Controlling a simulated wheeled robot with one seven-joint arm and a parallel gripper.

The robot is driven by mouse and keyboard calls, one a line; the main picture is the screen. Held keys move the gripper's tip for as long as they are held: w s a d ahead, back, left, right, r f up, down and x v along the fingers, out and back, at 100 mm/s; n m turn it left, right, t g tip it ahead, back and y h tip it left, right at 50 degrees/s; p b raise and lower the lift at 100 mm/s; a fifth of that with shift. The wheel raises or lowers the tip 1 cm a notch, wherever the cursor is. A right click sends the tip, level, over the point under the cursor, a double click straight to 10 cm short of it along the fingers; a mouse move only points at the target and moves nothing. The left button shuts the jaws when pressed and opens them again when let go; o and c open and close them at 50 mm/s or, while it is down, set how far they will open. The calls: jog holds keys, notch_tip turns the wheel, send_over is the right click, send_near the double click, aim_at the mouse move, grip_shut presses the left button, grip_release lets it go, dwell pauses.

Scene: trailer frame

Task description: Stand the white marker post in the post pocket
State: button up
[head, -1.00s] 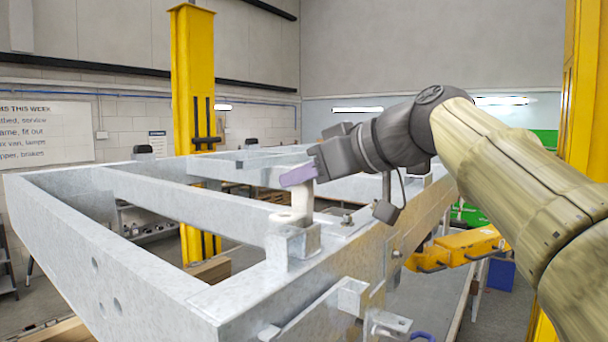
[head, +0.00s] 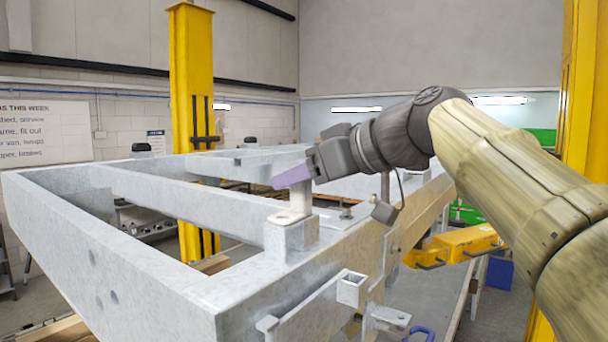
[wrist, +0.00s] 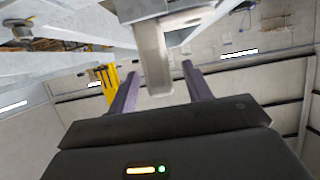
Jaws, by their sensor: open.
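The white marker post (head: 300,198) stands upright at the galvanised post pocket (head: 291,238) on the near corner of the trailer frame. Its lower end meets the pocket's top; how deep it sits is hidden. In the head view my gripper (head: 292,177) is at the post's upper end, its purple fingers covering the top. In the wrist view my gripper (wrist: 160,70) is open, with one finger on each side of the post (wrist: 154,62). Gaps show between the post and both fingers. The pocket (wrist: 165,10) shows at the top edge there.
The grey trailer frame (head: 150,290) fills the left and middle, with open gaps between its rails. A small bracket (head: 352,288) sticks out at its near side. Yellow lift columns (head: 192,80) stand behind and at right (head: 582,90).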

jog(key=v, duration=1.7)
jog(key=shift+s+d+b, duration=0.15)
jog(key=shift+d+b, duration=0.05)
jog(key=shift+b, duration=0.1)
